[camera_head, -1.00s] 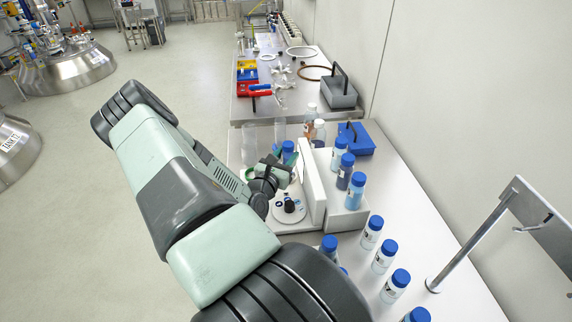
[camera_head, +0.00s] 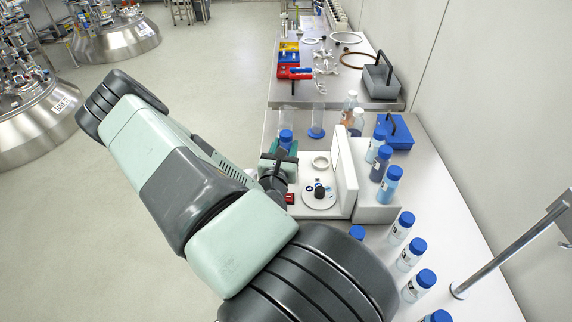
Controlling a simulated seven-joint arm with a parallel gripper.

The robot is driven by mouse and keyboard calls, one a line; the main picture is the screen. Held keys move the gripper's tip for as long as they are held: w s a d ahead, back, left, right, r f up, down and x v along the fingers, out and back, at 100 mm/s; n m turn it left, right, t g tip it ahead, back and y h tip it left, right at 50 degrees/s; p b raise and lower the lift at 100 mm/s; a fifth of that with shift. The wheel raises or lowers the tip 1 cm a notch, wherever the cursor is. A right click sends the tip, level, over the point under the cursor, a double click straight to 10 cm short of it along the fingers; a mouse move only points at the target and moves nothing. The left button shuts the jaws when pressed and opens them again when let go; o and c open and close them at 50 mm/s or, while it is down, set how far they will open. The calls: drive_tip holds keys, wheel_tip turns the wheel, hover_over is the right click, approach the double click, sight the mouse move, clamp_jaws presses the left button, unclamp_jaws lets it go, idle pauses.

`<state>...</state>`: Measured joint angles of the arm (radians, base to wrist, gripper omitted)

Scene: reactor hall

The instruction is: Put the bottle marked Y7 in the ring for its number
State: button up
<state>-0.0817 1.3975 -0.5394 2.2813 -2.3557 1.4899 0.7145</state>
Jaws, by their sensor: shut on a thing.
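My gripper (camera_head: 282,151) is shut on a blue-capped bottle (camera_head: 286,135). Its cap shows between the greenish jaws, but its label and lower part are hidden, so I cannot read its mark. The gripper is left of a pale ring (camera_head: 320,162) on the white stand, behind a round white plate (camera_head: 319,200) with a dark knob. Any number by the ring is too small to read. I cannot tell how high the bottle is held.
An upright white panel (camera_head: 344,177) stands right of the ring. Blue-capped bottles stand on a white block (camera_head: 374,207) and along the bench (camera_head: 440,230). Clear cylinders (camera_head: 317,120) stand behind the gripper. A blue box (camera_head: 400,135) and a metal post (camera_head: 510,252) are at right.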

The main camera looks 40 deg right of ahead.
drive_tip(key=shift+f, duration=2.75)
drive_tip(key=shift+f, duration=0.15)
drive_tip(key=o, duration=1.2)
drive_tip(key=shift+c, duration=0.2)
